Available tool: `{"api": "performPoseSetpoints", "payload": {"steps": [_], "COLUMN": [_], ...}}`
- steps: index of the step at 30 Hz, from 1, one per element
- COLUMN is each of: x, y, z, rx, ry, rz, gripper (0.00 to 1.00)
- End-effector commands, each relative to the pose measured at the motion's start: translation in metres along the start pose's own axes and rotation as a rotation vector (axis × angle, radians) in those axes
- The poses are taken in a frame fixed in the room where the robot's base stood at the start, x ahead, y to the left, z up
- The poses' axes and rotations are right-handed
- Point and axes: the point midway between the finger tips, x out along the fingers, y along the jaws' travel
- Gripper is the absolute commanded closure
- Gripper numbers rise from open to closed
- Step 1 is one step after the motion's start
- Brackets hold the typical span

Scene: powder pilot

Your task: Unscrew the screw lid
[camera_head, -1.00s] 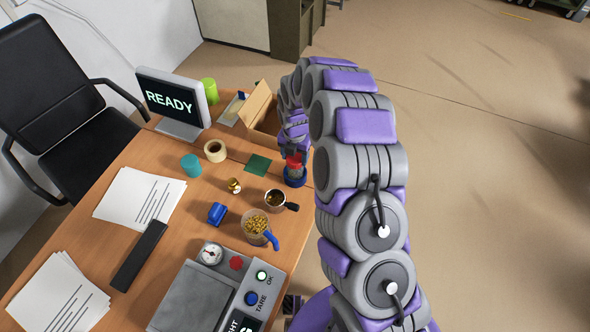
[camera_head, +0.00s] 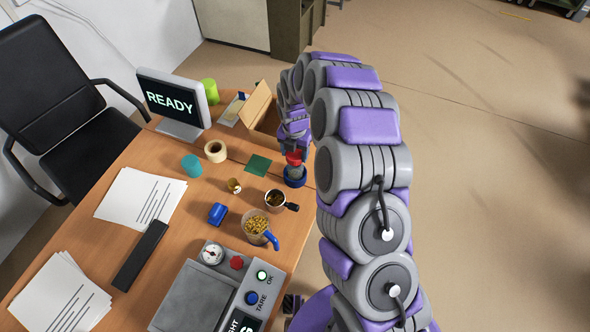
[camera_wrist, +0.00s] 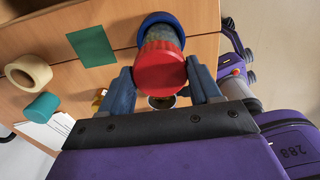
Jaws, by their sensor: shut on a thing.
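The red screw lid (camera_wrist: 158,70) is on top of a greyish jar (camera_wrist: 162,35) that stands in a blue ring-shaped base (camera_wrist: 160,17). In the head view, the lid (camera_head: 293,158) and blue base (camera_head: 295,181) are near the desk's right edge. My gripper (camera_wrist: 161,75) is shut on the lid, with one blue-grey finger on each side in the wrist view. In the head view, my gripper (camera_head: 294,150) comes down onto the lid from above. The lid still sits against the jar; I cannot tell how far its thread is turned.
An open cardboard box (camera_head: 261,108) stands behind the jar. A green square (camera_head: 258,165), a dark-handled cup (camera_head: 275,200), a small brass item (camera_head: 234,185) and a tape roll (camera_head: 215,151) lie to the left. A mug of yellow pieces (camera_head: 257,226) stands nearer me.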

Motion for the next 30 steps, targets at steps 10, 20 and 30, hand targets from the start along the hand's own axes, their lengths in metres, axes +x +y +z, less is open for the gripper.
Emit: {"api": "performPoseSetpoints", "payload": {"steps": [10,20,30], "x": [-0.020,-0.027,-0.027], "y": [0.000,-0.001,0.000], "z": [0.000,0.000,0.000], "rx": [0.000,0.000,0.000], "ry": [0.001,0.002,0.002], "rz": [-0.001,-0.002,-0.002], "gripper": [0.69,0.69,0.69]}}
